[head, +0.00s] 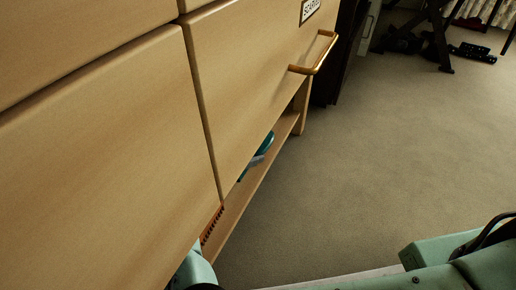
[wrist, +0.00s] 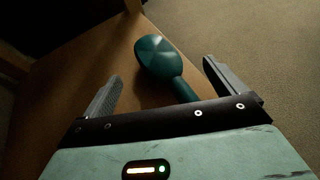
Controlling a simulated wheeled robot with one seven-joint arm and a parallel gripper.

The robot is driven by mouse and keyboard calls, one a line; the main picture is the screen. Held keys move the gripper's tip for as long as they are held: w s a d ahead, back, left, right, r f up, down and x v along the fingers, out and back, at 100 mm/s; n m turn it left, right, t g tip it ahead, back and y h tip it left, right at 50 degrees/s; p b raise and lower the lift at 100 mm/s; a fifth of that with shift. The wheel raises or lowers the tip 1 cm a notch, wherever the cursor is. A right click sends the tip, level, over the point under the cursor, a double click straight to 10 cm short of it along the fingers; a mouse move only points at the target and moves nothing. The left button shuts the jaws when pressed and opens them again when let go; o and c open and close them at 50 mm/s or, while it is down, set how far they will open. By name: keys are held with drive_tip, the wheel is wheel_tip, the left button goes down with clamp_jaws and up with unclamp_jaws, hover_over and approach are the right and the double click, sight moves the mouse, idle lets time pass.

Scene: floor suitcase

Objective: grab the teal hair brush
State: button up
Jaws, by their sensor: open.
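The teal hair brush (wrist: 155,55) lies on a brown wooden shelf in the wrist view. Its rounded head points away from me and its handle runs back toward my gripper. My gripper (wrist: 162,70) is open, with one finger on each side of the brush; neither finger visibly touches it. The near end of the handle is hidden behind the gripper's front edge. In the head view a teal shape (head: 265,145) shows on the low shelf, partly hidden by the drawer front; I cannot tell its full outline.
The low shelf (head: 283,133) runs under wooden drawers (head: 250,70) with a handle (head: 316,58). A brown item with dark teeth (head: 211,224) sits at the shelf's near part. A shelf post (wrist: 132,5) stands beyond the brush. Open carpet (head: 400,150) lies to the right.

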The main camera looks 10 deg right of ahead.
sight(266, 145)
drive_tip(key=shift+b+x, duration=0.45)
drive_tip(key=shift+x, duration=1.95)
drive_tip(key=c, duration=1)
